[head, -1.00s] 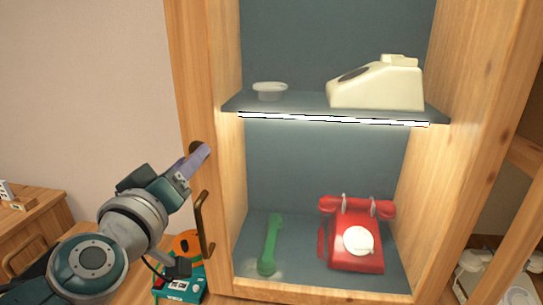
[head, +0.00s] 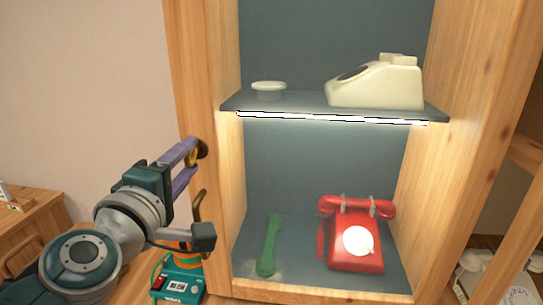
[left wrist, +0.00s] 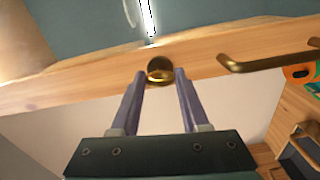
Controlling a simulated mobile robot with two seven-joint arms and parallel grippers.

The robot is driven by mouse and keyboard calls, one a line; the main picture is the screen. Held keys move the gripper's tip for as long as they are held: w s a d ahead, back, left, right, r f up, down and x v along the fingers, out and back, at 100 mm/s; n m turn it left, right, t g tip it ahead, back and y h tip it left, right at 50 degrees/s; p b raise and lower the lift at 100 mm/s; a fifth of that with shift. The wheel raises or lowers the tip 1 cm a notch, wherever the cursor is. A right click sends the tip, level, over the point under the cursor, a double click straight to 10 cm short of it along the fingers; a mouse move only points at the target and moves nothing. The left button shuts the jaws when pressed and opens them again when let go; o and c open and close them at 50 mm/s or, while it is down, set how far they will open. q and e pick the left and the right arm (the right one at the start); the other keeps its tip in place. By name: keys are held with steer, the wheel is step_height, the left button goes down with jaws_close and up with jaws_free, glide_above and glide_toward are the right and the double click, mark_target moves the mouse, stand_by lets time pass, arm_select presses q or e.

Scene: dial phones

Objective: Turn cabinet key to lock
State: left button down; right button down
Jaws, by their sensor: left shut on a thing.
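The brass key (head: 203,148) is at the left front upright of the wooden cabinet (head: 187,60), just above the handle. In the left wrist view the round brass key (left wrist: 160,70) shows between the fingertips, against the wood. My left gripper (head: 193,155) reaches in from the left, with its two purple fingers one above the other. In the left wrist view the left gripper (left wrist: 159,74) has a finger on each side of the key and is shut on it. The fingertips partly hide the key in the head view. My right gripper is not in view.
A brass handle (head: 202,222) stands out just below the key, close to my left gripper. Inside the cabinet are a cream phone (head: 378,85), a white bowl (head: 268,90), a red dial phone (head: 355,238) and a green handset (head: 269,246). A teal device (head: 180,280) stands below the handle.

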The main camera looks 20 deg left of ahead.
arm_select(q)
steer(key=shift+n, duration=0.6)
steer(key=shift+c, duration=2)
jaws_free()
steer(key=shift+s, duration=0.1)
steer(key=b+v, duration=0.1)
steer(key=v, duration=0.8)
steer(key=shift+s, duration=0.4)
